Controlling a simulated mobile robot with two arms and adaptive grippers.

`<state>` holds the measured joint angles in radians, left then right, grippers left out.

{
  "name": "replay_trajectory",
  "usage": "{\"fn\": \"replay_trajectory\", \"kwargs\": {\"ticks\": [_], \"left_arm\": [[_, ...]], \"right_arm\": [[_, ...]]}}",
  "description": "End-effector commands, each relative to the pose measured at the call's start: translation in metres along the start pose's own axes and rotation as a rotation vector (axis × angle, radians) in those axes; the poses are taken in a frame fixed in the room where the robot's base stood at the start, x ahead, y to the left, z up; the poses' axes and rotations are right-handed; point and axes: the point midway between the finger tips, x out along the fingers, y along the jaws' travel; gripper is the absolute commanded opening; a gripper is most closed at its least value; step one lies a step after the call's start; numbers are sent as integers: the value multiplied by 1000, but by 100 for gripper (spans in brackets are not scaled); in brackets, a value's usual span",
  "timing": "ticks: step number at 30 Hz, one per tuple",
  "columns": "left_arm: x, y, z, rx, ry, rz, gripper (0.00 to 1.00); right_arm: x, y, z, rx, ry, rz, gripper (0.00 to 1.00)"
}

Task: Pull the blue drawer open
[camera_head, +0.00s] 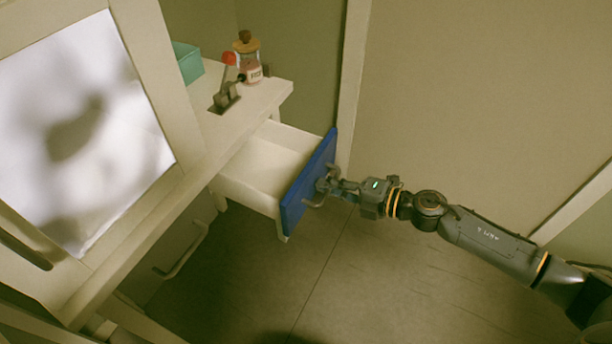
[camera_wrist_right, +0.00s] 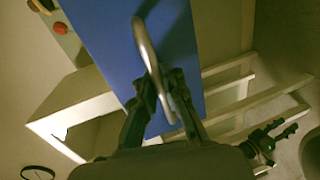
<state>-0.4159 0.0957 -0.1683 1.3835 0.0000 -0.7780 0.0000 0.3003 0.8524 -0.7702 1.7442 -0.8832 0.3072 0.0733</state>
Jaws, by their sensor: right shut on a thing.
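The blue drawer (camera_head: 309,181) stands pulled out from the cream cabinet, and its white inside shows empty in the head view. Its blue front fills the upper middle of the right wrist view (camera_wrist_right: 105,35). My right gripper (camera_head: 325,186) is shut on the drawer's metal handle, which shows as a curved bar in the right wrist view (camera_wrist_right: 146,45). The fingers (camera_wrist_right: 163,92) close around the lower part of that bar. A dark gripper (camera_wrist_right: 272,138) at the lower right of the right wrist view looks like my left one, with its fingers apart. It is not in the head view.
On the cabinet top (camera_head: 262,98) stand a jar with a wooden stopper (camera_head: 250,62), a red-knobbed lever (camera_head: 228,76) and a teal box (camera_head: 187,62). A framed pale panel (camera_head: 80,130) stands at the left. The floor (camera_head: 390,290) in front is clear.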

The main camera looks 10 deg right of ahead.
Motion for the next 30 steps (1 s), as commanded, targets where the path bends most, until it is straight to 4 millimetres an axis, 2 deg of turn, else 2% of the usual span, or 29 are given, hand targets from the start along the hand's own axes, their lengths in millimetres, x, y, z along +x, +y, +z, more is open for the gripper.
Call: {"fn": "replay_trajectory", "kwargs": {"ticks": [3, 7, 19, 21, 23, 24, 30], "left_arm": [[-5, -2, -8, -2, 8, -2, 40], [-10, -2, -12, -2, 10, -3, 40], [-12, -3, -15, -3, 13, -4, 40], [-12, -3, -15, -3, 13, -4, 40], [-12, -3, -15, -3, 13, -4, 40], [-12, -3, -15, -3, 13, -4, 40], [-12, -3, -15, -3, 12, -4, 40]], "right_arm": [[-15, -4, 0, 0, -1, 0, 0], [-24, -4, 0, 0, -1, 2, 0], [-28, -4, 1, -1, -2, 3, 0], [-28, -4, 1, -1, -2, 3, 18], [-27, -4, 1, -1, -2, 3, 30], [-27, -4, 1, -1, -2, 3, 32], [-27, -5, 0, 0, -1, 2, 32]]}}
